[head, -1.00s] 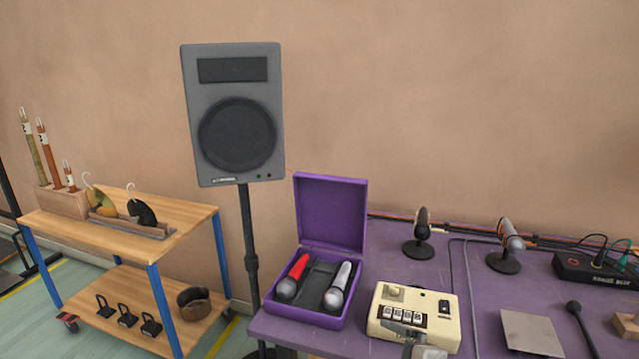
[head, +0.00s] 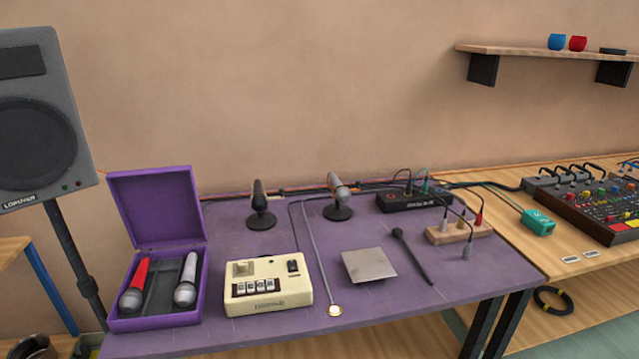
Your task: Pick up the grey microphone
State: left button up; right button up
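A grey microphone (head: 339,189) stands tilted on a round black base at the back middle of the purple table (head: 330,325). Another microphone with a light grey body (head: 187,281) lies in the right part of the open purple case (head: 153,324) at the table's left end. A red microphone (head: 135,285) lies in the left part of the same case. A black microphone (head: 261,206) stands on a round base left of the standing grey one. Neither of my grippers is in view.
A cream box with buttons (head: 268,286), a grey metal plate (head: 368,265) and a thin black microphone (head: 411,256) lie toward the front. A black box with cables (head: 412,199) and a wooden block with plugs (head: 459,231) are at the right. A speaker (head: 42,120) stands left.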

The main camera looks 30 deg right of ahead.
aim_at(342, 194)
jog(key=u, duration=2.9)
jog(key=k, duration=1.55)
jog(key=z, duration=1)
